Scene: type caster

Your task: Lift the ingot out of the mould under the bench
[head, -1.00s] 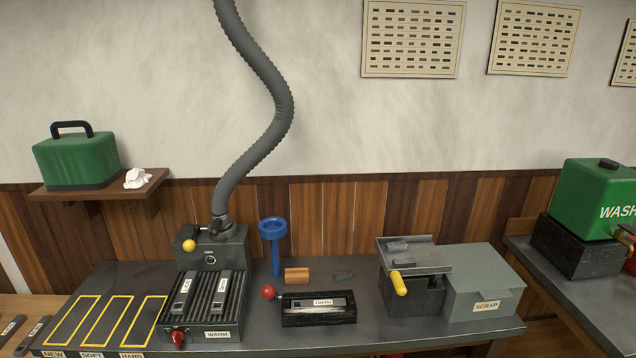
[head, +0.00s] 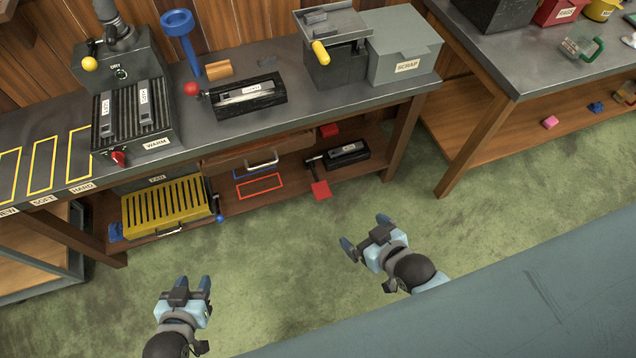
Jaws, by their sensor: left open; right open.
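A black mould (head: 347,157) sits on the lower wooden shelf under the bench, toward its right end. A small pale label shows on its top; the ingot inside is too small to make out clearly. A dark handle sticks out at its left. My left gripper (head: 193,284) is open and empty over the green floor, in front of the bench and well left of the mould. My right gripper (head: 365,232) is open and empty over the floor, in front of the mould and apart from it.
Another mould (head: 228,109) with a labelled bar is on the bench top (head: 345,98). The bench leg (head: 402,140) stands to the right.

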